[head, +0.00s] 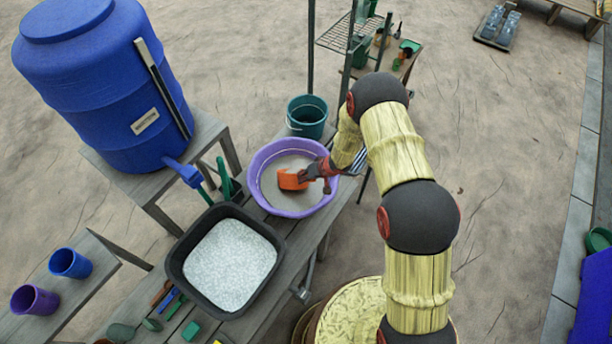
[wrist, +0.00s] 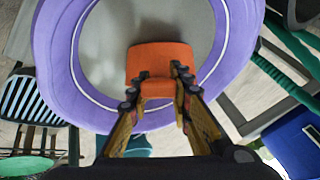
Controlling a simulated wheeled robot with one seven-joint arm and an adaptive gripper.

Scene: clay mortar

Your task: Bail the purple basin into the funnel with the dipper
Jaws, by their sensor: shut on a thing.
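The purple basin (head: 258,158) stands on the wooden bench and holds a grey, flat-looking fill. It also shows in the wrist view (wrist: 62,60). The orange dipper (head: 291,180) is over the inside of the basin, and it shows in the wrist view (wrist: 160,62). I cannot tell whether it touches the fill or what it contains. My gripper (head: 314,172) is at the basin's right side, shut on the dipper; both fingers (wrist: 159,88) clasp it in the wrist view. I cannot pick out the funnel with certainty.
A black tub (head: 178,262) of white granules stands in front of the basin. A teal bucket (head: 307,117) is behind it. A large blue barrel (head: 105,85) with a tap stands at the left. Blue (head: 70,263) and purple (head: 36,301) cups sit at lower left.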

